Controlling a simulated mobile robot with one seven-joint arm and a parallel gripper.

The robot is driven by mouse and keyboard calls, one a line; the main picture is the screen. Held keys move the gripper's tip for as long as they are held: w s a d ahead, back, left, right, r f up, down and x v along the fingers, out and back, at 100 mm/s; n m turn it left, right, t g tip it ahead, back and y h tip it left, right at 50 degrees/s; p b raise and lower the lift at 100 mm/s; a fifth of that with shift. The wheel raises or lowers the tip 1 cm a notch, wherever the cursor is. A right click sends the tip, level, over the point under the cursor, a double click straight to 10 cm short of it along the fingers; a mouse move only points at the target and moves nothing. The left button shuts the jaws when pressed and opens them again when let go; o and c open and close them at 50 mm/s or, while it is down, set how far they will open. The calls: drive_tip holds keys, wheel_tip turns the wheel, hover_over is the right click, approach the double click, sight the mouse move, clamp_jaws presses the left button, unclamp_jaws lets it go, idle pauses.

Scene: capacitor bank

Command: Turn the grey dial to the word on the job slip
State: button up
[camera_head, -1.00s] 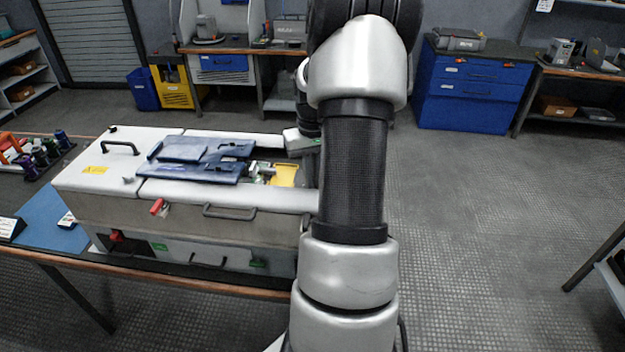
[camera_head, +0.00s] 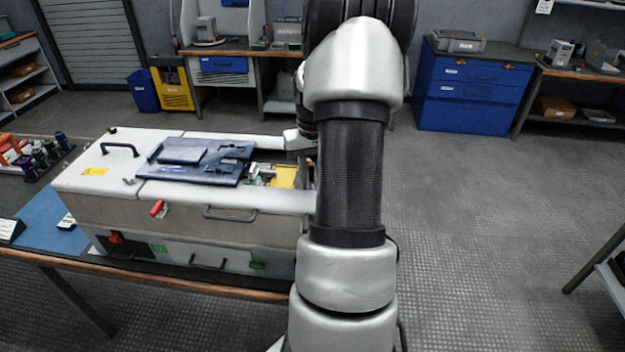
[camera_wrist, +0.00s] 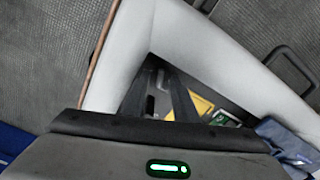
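The grey dial cannot be made out for sure; a small grey part (camera_wrist: 152,103) shows between the fingers in the wrist view. My gripper (camera_wrist: 159,68) points down into the opening of the cabinet (camera_head: 103,187), beside a yellow panel (camera_head: 284,177). Its two dark fingers stand apart, with a narrow gap at the tips and nothing clearly held. In the head view my arm hides most of the gripper. A small white card (camera_head: 67,221) on the blue mat may be the job slip; its word is unreadable.
A blue cover (camera_head: 195,172) lies on the cabinet top, left of the opening. The opening's pale rim (camera_wrist: 218,62) surrounds my fingers closely.

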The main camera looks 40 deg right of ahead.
wheel_tip(320, 180, up, 17)
drive_tip(key=shift+r, duration=0.2)
idle(0.3)
idle(0.4)
